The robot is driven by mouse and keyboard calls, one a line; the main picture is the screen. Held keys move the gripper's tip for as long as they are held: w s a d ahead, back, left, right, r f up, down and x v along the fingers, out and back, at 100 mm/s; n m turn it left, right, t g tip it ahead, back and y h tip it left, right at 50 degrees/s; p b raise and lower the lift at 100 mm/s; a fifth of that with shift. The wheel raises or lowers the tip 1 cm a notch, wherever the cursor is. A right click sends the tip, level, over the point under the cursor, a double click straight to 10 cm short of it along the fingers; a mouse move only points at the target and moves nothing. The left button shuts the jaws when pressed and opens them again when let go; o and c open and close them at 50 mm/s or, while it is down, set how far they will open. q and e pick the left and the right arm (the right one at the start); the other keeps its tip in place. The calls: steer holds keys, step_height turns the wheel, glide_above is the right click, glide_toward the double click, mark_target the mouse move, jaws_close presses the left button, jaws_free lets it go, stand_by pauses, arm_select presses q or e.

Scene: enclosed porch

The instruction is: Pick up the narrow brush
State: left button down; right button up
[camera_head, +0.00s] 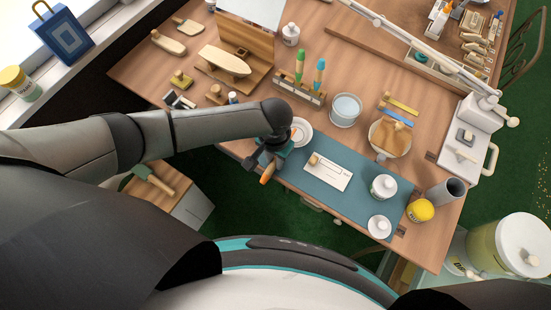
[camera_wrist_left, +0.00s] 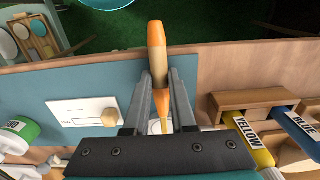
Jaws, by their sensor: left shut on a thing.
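The narrow brush (camera_head: 266,174) has an orange handle and shows just below my left gripper (camera_head: 268,160) at the table's front edge. In the left wrist view the brush (camera_wrist_left: 157,45) has an orange end, a cream middle band and an orange lower part. It stands out lengthwise between the two dark fingers of my left gripper (camera_wrist_left: 164,95), which are shut on it. My right gripper is in neither view.
A teal mat (camera_head: 345,190) bears a card (camera_head: 328,172) and white jars (camera_head: 383,187). A white dish (camera_head: 302,131) is close to the gripper. A rack (camera_head: 298,88) with green and blue handles and a water jar (camera_head: 346,109) stand behind. Open floor (camera_head: 245,205) lies before the table.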

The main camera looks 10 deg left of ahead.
mark_target(274, 161)
arm_select(q)
steer(key=shift+r, duration=0.15)
step_height(274, 161, up, 20)
steer(key=p, duration=0.5)
stand_by(1.0)
